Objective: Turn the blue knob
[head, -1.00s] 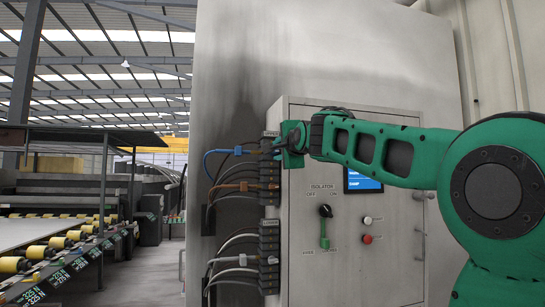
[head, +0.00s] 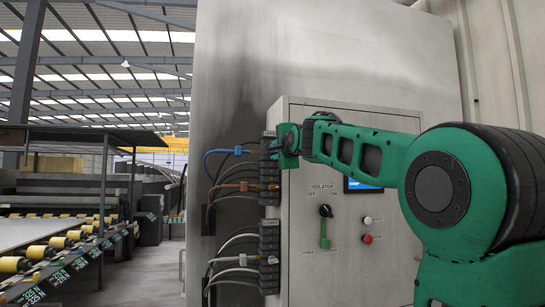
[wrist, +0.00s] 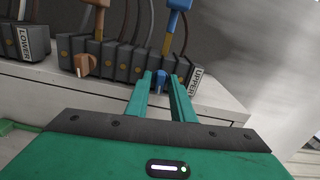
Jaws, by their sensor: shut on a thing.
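In the wrist view the blue knob (wrist: 161,80) sits on the dark terminal block row at the end marked UPPER. The green fingers of my gripper (wrist: 160,84) are shut on it, one on each side. A blue connector with a cable (wrist: 177,8) rises from the block just beyond the knob. In the head view my gripper (head: 284,148) is at the upper terminal blocks on the cabinet's left edge. The knob is hidden there behind my gripper.
An orange knob (wrist: 86,65) sits farther left on the same row. The grey cabinet (head: 375,268) carries an isolator switch (head: 325,212) with a green handle, a red button (head: 367,239) and a partly covered screen (head: 358,186). Lower terminal blocks (head: 268,256) with cables are below.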

